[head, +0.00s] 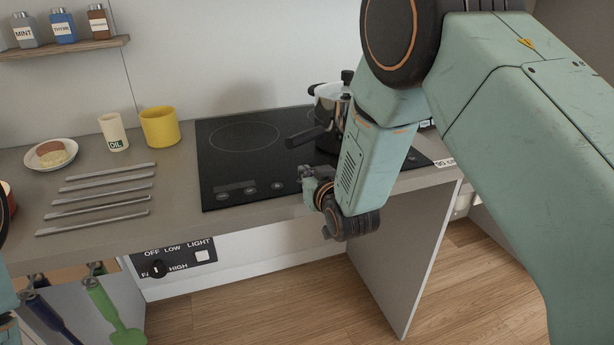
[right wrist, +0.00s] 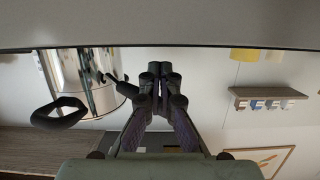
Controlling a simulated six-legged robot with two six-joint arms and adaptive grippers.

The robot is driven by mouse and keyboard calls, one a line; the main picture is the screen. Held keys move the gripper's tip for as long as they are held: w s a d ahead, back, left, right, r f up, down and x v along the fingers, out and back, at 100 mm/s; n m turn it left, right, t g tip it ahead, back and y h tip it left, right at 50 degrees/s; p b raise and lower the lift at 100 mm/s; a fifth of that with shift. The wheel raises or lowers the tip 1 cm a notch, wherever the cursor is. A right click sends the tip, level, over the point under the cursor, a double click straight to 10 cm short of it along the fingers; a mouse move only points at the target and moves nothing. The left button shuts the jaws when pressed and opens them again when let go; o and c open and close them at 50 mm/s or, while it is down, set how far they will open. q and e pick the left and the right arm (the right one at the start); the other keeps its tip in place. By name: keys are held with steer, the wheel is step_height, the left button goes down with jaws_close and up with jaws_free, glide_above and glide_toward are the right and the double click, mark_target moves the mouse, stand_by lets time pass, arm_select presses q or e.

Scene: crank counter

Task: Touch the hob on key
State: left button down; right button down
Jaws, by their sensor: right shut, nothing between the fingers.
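The hob (head: 240,160) is a black glass plate set in the counter. A row of small round keys (head: 250,191) runs along its front edge; their marks are too small to read, so I cannot tell which is the on key. My right gripper (head: 307,180) is shut and empty at the hob's front edge, to the right of the visible keys. It hides part of that edge, and I cannot tell whether it touches the glass. In the right wrist view its fingertips (right wrist: 160,72) are together. My left gripper is not in view; only bits of my left arm show.
A steel pot (head: 328,103) with a black handle stands on the hob's right, just behind my right gripper; it looms at left in the right wrist view (right wrist: 85,75). A yellow pot (head: 160,126), oil jar (head: 113,132), plate (head: 50,153) and several metal bars (head: 100,200) stand left.

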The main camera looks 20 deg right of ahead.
steer(key=r+v, duration=0.2)
steer(key=v, duration=0.9)
steer(key=s+d+f+g, duration=0.1)
steer(key=s+f+g, duration=0.3)
steer(key=s+f, duration=0.3)
steer(key=s+d+f+g, duration=0.1)
steer(key=s+f+g, duration=0.2)
steer(key=s+f, duration=0.5)
steer(key=s+f+g, duration=0.4)
steer(key=s+f, duration=0.3)
steer(key=s, duration=0.4)
steer(key=s+f+g, duration=0.4)
steer(key=s+f, duration=0.3)
steer(key=s, duration=0.4)
steer(key=shift+s+d+f+m+h, duration=0.2)
steer(key=shift+d+f+m+h, duration=0.1)
steer(key=shift+d, duration=0.05)
